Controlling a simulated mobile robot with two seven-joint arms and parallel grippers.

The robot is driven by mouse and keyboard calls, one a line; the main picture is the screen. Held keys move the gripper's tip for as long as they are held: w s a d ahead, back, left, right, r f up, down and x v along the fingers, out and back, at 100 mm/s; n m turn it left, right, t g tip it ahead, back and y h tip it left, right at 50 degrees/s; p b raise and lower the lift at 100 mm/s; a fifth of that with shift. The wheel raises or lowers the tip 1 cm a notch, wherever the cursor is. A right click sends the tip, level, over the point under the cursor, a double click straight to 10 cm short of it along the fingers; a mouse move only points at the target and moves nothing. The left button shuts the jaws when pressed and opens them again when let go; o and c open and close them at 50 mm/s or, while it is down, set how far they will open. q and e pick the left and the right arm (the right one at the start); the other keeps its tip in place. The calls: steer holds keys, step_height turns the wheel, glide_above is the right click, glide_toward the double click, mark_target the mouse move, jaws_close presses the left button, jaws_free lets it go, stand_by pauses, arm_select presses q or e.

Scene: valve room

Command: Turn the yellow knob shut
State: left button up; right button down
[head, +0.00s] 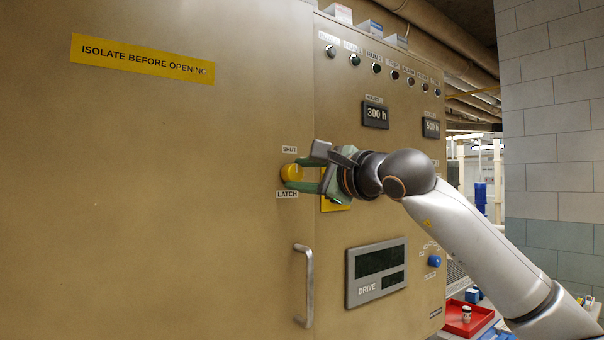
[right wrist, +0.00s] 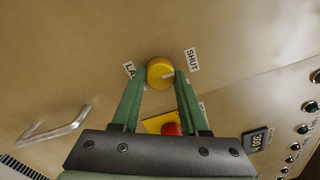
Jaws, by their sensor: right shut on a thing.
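The yellow knob (head: 291,173) sits on the tan cabinet door, between a "SHUT" label (head: 289,149) above it and a "LATCH" label (head: 287,195) below it. My right gripper (head: 290,174) reaches in from the right, its green fingers on either side of the knob and shut on it. In the right wrist view the yellow knob (right wrist: 160,73) lies between the fingertips (right wrist: 160,76). A pale mark on its face points toward the "SHUT" label (right wrist: 192,60). My left gripper is not in view.
A door handle (head: 305,285) stands out below the knob. A yellow plate (head: 335,204) is partly hidden behind my gripper; a red button (right wrist: 171,129) shows on it in the wrist view. A blue knob (head: 434,261) and a red tray (head: 467,320) are at the right.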

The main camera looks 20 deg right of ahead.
steer(key=shift+r, duration=0.15)
steer(key=shift+c, duration=2.1)
jaws_free()
steer(key=shift+s, duration=0.1)
steer(key=shift+s+d+f, duration=0.1)
steer(key=shift+s+f, duration=0.1)
steer(key=shift+s, duration=0.1)
steer(key=b+v, duration=0.4)
steer(key=v, duration=0.7)
steer(key=shift+s, duration=0.4)
steer(key=shift+d, duration=0.1)
